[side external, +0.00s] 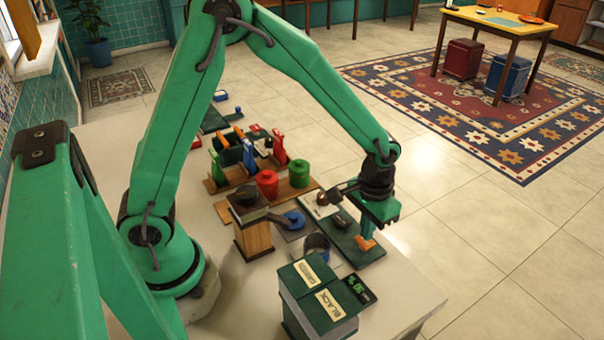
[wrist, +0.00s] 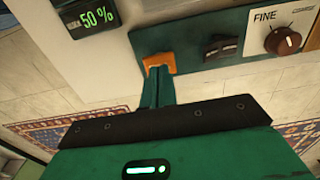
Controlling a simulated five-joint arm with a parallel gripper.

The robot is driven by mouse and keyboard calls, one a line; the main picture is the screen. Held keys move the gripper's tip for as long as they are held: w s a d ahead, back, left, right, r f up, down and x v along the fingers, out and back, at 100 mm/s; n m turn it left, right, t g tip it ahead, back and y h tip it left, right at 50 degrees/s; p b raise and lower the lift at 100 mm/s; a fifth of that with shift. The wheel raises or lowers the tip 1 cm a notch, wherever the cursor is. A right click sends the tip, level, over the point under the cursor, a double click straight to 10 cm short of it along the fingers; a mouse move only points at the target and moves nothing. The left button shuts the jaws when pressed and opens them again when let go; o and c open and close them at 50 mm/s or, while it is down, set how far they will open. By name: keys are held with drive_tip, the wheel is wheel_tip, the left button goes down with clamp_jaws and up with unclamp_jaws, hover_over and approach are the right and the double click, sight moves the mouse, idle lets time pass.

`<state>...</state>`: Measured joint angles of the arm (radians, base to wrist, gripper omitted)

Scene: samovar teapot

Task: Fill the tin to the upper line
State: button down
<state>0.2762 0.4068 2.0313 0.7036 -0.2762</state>
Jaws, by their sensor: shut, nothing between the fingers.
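My gripper (side external: 378,212) is shut and empty above the near end of a dark green panel (side external: 345,235). In the wrist view its closed green fingers (wrist: 158,88) are at an orange lever (wrist: 158,62), which also shows in the side view (side external: 366,241). I cannot tell whether they touch it. The panel also has a black switch (wrist: 222,46) and a brown knob marked FINE (wrist: 285,40). A display (wrist: 95,18) reads 50 %. A dark round vessel (side external: 316,246) beside the panel may be the tin; no line on it can be made out.
Boxes labelled BLACK (side external: 328,303) and GREEN stand at the front. A wooden unit with a dark top (side external: 252,236) stands left of the round vessel. Red (side external: 267,184) and green (side external: 299,173) canisters stand behind. The table's front right corner is clear.

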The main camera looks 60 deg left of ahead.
drive_tip(key=shift+f, duration=1)
idle(7.0)
